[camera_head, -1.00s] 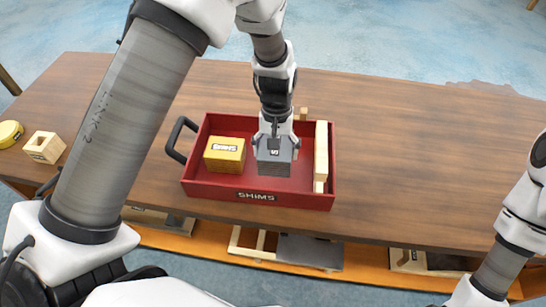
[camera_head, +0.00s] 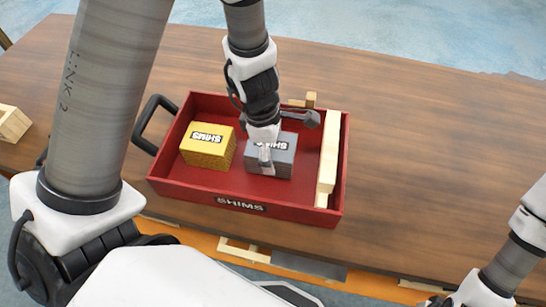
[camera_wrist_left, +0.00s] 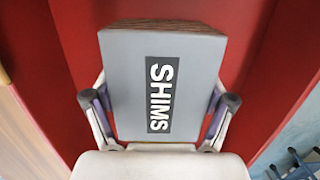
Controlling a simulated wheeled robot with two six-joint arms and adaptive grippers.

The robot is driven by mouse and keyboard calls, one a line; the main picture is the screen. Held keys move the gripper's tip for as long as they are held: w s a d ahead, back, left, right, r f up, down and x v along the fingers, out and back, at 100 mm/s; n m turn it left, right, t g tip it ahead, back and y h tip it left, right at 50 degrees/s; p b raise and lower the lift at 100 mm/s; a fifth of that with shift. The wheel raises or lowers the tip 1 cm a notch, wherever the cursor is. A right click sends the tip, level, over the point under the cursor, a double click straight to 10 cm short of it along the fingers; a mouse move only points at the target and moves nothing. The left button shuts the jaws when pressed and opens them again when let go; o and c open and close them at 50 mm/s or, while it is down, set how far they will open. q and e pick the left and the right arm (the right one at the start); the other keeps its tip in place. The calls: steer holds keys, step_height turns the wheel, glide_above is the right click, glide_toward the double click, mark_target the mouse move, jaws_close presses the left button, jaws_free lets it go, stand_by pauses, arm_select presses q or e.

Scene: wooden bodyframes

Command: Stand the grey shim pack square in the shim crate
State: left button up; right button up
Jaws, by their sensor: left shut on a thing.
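The grey shim pack (camera_head: 284,163) is a block with a SHIMS label, inside the red shim crate (camera_head: 188,184). It stands between the yellow shim pack (camera_head: 208,146) and a pale wooden piece. My left gripper (camera_head: 267,158) is shut on the grey pack from above and hides part of it. In the left wrist view the grey pack (camera_wrist_left: 128,75) sits between the two fingers, label toward the camera, with red crate surface around it. I cannot tell whether its underside touches the crate floor. My right gripper is out of view; only its arm shows at lower right.
The pale wooden piece (camera_head: 329,150) lies along the crate's right wall. A grey and wooden object (camera_head: 304,113) shows by the crate's back edge. A black handle (camera_head: 150,122) sticks out left. A wooden block (camera_head: 12,122) is at far left. The table's right side (camera_head: 430,150) is clear.

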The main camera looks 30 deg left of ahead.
arm_select(q)
steer(key=shift+s+f, duration=0.1)
steer(key=shift+f, duration=0.35)
steer(key=o, duration=1.4)
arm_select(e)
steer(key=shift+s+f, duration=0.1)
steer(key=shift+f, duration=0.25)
arm_select(q)
steer(key=r+p, duration=0.3)
steer(key=r, duration=0.1)
steer(key=a+r+p, duration=0.1)
steer(key=r+p, duration=0.2)
steer(key=r, duration=0.1)
steer(key=r+p, duration=0.3)
steer(key=r, duration=0.1)
steer(key=shift+s+a+r+p, duration=0.15)
steer(key=shift+s+a+p, duration=0.15)
steer(key=shift+a+p, duration=0.1)
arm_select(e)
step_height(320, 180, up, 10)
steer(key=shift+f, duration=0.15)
